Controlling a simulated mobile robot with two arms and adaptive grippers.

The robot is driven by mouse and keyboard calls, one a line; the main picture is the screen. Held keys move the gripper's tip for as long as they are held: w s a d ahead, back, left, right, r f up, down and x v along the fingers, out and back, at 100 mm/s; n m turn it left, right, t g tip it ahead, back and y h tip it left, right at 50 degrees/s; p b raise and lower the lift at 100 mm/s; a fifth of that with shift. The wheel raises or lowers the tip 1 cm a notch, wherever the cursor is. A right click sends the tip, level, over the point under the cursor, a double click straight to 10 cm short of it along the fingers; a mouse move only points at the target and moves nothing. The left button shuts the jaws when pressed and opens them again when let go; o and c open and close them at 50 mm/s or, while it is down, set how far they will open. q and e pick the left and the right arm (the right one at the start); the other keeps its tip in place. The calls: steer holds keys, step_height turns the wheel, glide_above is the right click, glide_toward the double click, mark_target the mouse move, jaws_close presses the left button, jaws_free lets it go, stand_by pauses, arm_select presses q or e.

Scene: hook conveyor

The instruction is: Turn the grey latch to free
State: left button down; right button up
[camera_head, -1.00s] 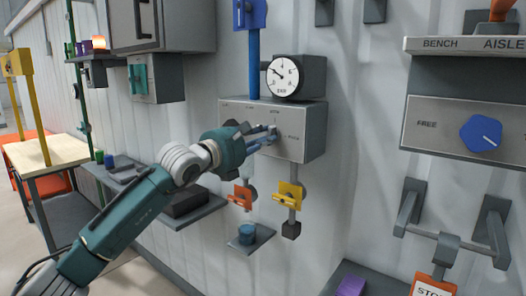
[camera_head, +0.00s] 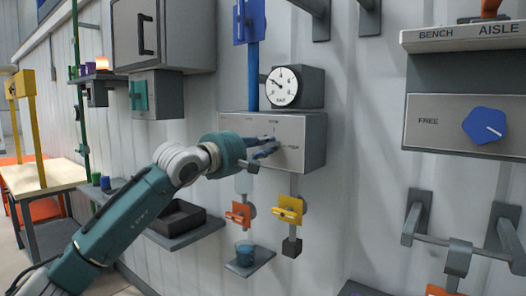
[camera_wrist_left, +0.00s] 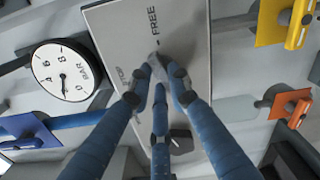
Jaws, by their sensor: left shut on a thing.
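A grey box (camera_head: 312,130) on the wall carries a panel with several small labels, one of them FREE at its right side. My left gripper (camera_head: 276,145) reaches its front from the left. In the left wrist view the fingers (camera_wrist_left: 157,73) are shut on the small grey latch (camera_wrist_left: 154,60), whose visible end lies close to the tick by FREE. The fingers hide most of the latch, so its exact angle is hard to tell. My right gripper is not in view.
A round gauge (camera_head: 283,86) stands above the box. An orange handle (camera_head: 239,213) and a yellow handle (camera_head: 288,210) hang below it. A small shelf (camera_head: 262,258) holds a blue cup (camera_head: 245,252). At right is another FREE panel with a blue knob (camera_head: 484,127).

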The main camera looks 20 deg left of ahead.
arm_select(q)
steer(key=shift+f+m+b, duration=0.1)
steer(key=shift+m+b, duration=0.2)
steer(key=shift+m, duration=1.6)
steer(key=c, duration=1.6)
jaws_free()
steer(key=shift+s, duration=0.1)
steer(key=v, duration=1.1)
steer(key=shift+s+a, duration=0.1)
steer(key=shift+s, duration=0.3)
